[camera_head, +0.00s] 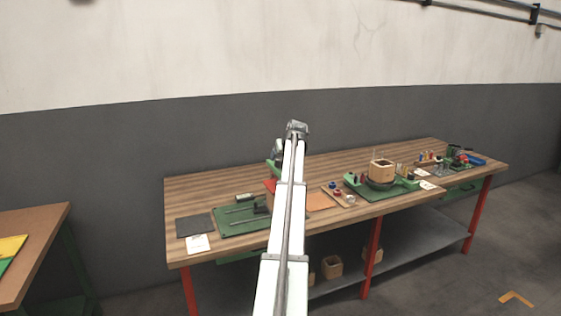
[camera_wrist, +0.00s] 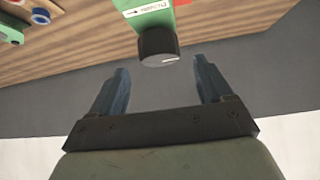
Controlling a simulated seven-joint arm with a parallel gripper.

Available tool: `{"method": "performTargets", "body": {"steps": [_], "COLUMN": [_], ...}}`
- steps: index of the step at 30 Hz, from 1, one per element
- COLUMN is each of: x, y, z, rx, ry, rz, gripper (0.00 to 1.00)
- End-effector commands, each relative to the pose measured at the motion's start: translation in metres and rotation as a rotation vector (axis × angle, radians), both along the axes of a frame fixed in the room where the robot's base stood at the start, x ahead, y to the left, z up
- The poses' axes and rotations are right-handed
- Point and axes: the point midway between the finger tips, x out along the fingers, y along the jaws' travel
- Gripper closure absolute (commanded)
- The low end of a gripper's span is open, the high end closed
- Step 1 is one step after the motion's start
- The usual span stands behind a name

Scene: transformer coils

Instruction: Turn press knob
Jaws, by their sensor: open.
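The press knob (camera_wrist: 158,46) is a black round knob with a small light mark on its edge. It sits at the end of a green press part (camera_wrist: 150,12) that carries a white label with an arrow, in the wrist view. My gripper (camera_wrist: 163,75) is open, with its two blue-grey fingers apart. The knob is beyond the fingertips, roughly in line with the gap between them, and no contact shows. In the head view my arm hides most of the press; a green bit (camera_head: 273,165) shows at its left.
The wooden workbench (camera_head: 330,160) runs along the grey wall. Red and blue small parts (camera_wrist: 40,16) lie on the bench at the upper left of the wrist view. A green mat (camera_head: 232,222) lies left of my arm, and a wooden coil block (camera_head: 382,170) stands to the right.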

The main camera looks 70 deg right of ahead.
Motion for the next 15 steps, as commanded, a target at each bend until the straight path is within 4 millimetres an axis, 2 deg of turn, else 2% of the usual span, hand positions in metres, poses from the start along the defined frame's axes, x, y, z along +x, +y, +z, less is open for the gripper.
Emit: {"method": "performTargets", "body": {"steps": [6, 15], "x": [0.016, 0.023], "y": [-0.018, -0.026], "z": [-0.022, -0.034], "rx": [0.001, -0.001], "ry": [0.0, -0.001], "rz": [0.001, 0.0], "gripper": [0.2, 0.2]}}
